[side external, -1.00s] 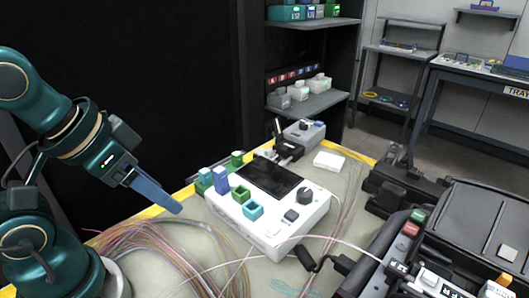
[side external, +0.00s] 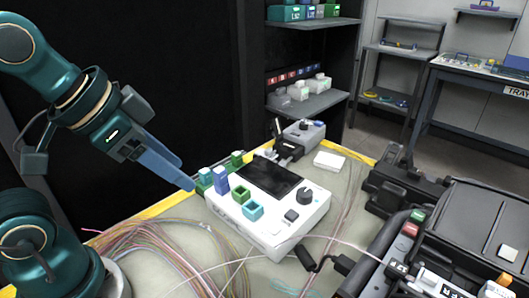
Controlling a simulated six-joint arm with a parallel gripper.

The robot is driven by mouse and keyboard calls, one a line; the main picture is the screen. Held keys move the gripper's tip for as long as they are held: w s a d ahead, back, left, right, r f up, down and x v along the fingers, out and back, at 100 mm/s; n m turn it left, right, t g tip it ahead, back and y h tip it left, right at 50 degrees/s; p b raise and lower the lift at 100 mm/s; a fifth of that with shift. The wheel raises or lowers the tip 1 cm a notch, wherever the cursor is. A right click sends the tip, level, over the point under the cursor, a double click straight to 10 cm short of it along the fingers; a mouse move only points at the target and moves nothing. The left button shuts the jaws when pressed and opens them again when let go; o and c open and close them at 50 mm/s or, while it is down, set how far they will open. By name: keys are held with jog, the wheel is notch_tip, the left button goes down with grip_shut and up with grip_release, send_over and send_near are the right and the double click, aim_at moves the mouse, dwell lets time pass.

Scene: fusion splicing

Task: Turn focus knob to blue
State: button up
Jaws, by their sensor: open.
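The white splicing unit (side external: 264,232) stands on the table with a dark screen (side external: 270,178) on top. A round black knob (side external: 306,196) sits on its top near the right corner; it looks like the focus knob. I cannot make out its pointer or any blue mark beside it. My gripper (side external: 190,186) is open and empty, with its blue fingers pointing down and right. It is left of the unit, close in the picture to the blue block and well away from the knob.
Loose coloured fibres (side external: 150,250) cover the table's front left. A black case (side external: 470,225) stands at right.

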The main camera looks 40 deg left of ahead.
jog(key=w+d+r+m+h, duration=0.1)
jog(key=w+d+r+m, duration=0.15)
jog(key=w, duration=0.35)
jog(key=m+g+h, duration=0.2)
jog(key=m+g, duration=0.1)
jog(key=m, duration=0.1)
send_over(304, 191)
jog(key=s+a, duration=0.2)
jog(key=f, duration=1)
jog(key=shift+w+d, duration=0.2)
jog(key=shift+w, duration=0.05)
jog(key=shift+x, duration=2.45)
jog(key=shift+s+a+f, duration=0.1)
jog(key=shift+y, duration=0.3)
grip_shut()
